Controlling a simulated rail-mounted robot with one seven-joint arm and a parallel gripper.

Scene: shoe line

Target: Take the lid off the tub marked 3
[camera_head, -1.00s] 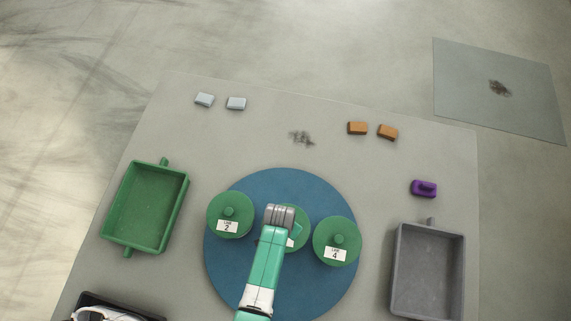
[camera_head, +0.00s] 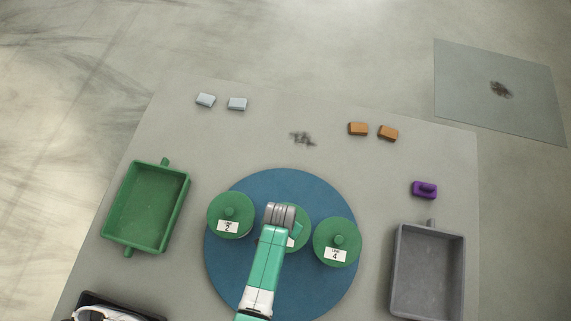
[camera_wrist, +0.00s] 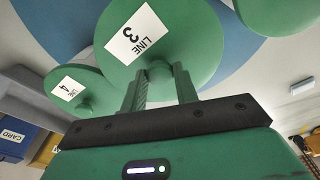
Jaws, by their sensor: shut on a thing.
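Three green tubs with knobbed lids stand on the round blue mat (camera_head: 275,299). The middle tub (camera_head: 301,229) is mostly covered by my arm in the head view. In the wrist view its lid (camera_wrist: 192,42) carries a label reading LINE 3. My gripper (camera_wrist: 160,80) is shut on the knob (camera_wrist: 159,70) of this lid. I cannot tell whether the lid is apart from its tub. The tub marked 2 (camera_head: 231,212) is to the left and the tub marked 4 (camera_head: 338,240) to the right, both lidded.
A green bin (camera_head: 147,208) stands left of the mat and a grey bin (camera_head: 428,275) right of it. Behind are two light blocks (camera_head: 237,104), two orange blocks (camera_head: 358,129) and a purple piece (camera_head: 424,190). A black tray (camera_head: 120,306) with white contents is at lower left.

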